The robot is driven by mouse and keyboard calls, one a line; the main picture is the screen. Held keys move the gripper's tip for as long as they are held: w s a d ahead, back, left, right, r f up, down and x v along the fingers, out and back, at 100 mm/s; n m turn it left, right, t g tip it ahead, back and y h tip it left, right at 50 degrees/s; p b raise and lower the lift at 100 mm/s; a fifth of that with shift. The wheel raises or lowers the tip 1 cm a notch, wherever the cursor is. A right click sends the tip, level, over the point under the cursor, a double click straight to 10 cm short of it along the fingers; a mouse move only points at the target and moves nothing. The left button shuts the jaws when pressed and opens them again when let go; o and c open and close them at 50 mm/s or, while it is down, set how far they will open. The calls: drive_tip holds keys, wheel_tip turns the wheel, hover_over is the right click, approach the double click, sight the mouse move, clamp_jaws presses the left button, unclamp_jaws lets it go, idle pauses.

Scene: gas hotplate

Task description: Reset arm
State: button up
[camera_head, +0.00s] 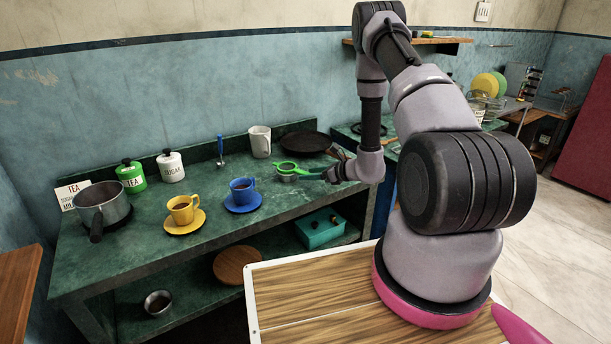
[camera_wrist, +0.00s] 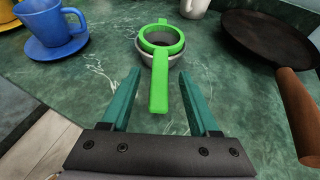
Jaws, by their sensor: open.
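My gripper (camera_head: 313,174) is over the right part of the green counter, low above it. In the wrist view my gripper (camera_wrist: 157,88) is open, with its two teal fingers apart. A green strainer (camera_wrist: 162,40) rests on a small metal bowl, and its handle reaches back between the open fingers without visible contact. The strainer also shows in the head view (camera_head: 287,168), just left of my gripper. My arm is stretched forward over the counter and hides part of the hotplate area behind it.
A blue cup (camera_head: 242,190) and a yellow cup (camera_head: 183,208) stand on saucers left of my gripper. A dark pan (camera_wrist: 262,40) with a wooden handle (camera_wrist: 298,115) lies close on the right. A saucepan (camera_head: 102,205) stands at the left. The air above the counter is free.

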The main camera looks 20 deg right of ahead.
drive_tip(key=v, duration=0.7)
drive_tip(key=shift+s+d+r, duration=0.15)
drive_tip(key=shift+s+d, duration=0.1)
drive_tip(key=s+a+r+n+g+y, duration=0.2)
drive_tip(key=a+r+n, duration=0.25)
drive_tip(key=r, duration=0.55)
drive_tip(key=s+a+r+n+g+y, duration=0.1)
drive_tip(key=s+a+r+n+g, duration=0.25)
drive_tip(key=r, duration=0.65)
drive_tip(key=s+a+r+n+g+h, duration=0.2)
drive_tip(key=s+a+r+n+g, duration=0.15)
drive_tip(key=s+r+n, duration=0.55)
drive_tip(key=s+d+r+n+t+h, duration=0.3)
drive_tip(key=s+r+h, duration=0.1)
drive_tip(key=s+r, duration=0.2)
drive_tip(key=s+d+r+n+t+h, duration=0.3)
drive_tip(key=s+r, duration=0.3)
drive_tip(key=r, duration=0.1)
drive_tip(key=shift+s+n+h, duration=0.3)
drive_tip(key=shift+n+h, duration=0.1)
